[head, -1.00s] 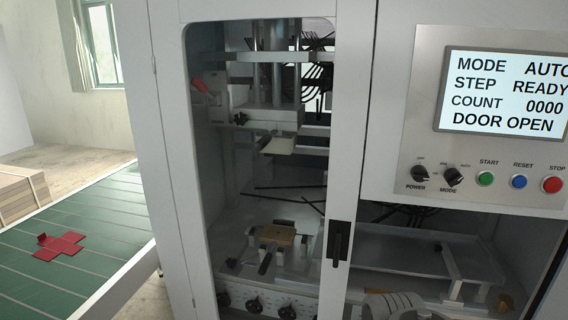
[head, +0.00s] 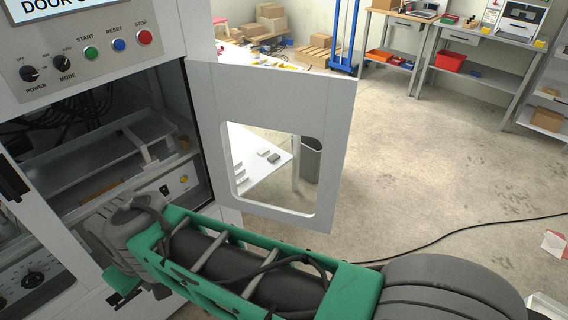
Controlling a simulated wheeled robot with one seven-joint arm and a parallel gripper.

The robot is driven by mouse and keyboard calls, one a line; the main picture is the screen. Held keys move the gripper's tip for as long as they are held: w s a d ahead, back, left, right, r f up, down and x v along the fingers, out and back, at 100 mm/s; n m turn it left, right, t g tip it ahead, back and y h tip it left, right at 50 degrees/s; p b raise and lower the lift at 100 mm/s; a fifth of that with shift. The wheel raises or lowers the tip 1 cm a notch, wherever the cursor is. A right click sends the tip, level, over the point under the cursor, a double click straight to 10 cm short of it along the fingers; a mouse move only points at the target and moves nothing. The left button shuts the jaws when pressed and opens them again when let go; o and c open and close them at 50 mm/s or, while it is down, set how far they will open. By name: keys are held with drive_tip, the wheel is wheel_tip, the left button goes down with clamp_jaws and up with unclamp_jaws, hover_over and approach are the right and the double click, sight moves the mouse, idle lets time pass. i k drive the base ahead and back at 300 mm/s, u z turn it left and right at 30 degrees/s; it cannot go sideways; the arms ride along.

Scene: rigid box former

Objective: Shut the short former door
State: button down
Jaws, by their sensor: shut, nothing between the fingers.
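The short former door (head: 282,105), a light grey panel with a rounded window, stands open in the head view. It juts out to the right from the right edge of the former's lower opening (head: 190,120). Through its window I see a white table and the floor. My arm crosses the lower part of the view, in front of the opening and below the door, with its wrist at the left. I see no gap between arm and door for certain. My gripper's fingers cannot be made out; the wrist and forearm hide that area.
The former's control panel (head: 95,50) is at the upper left, with its screen cut off. A tray (head: 100,160) shows inside the opening. A black cable (head: 450,232) lies on the floor at right. Benches (head: 470,70) stand at the back.

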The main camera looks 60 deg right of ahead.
sight(320, 105)
drive_tip(key=z, duration=3.25)
drive_tip(key=i, duration=3.7)
drive_tip(key=u, duration=4.9)
drive_tip(key=i, duration=1)
drive_tip(key=z, duration=0.25)
drive_tip(key=k, duration=0.1)
drive_tip(key=u, duration=0.2)
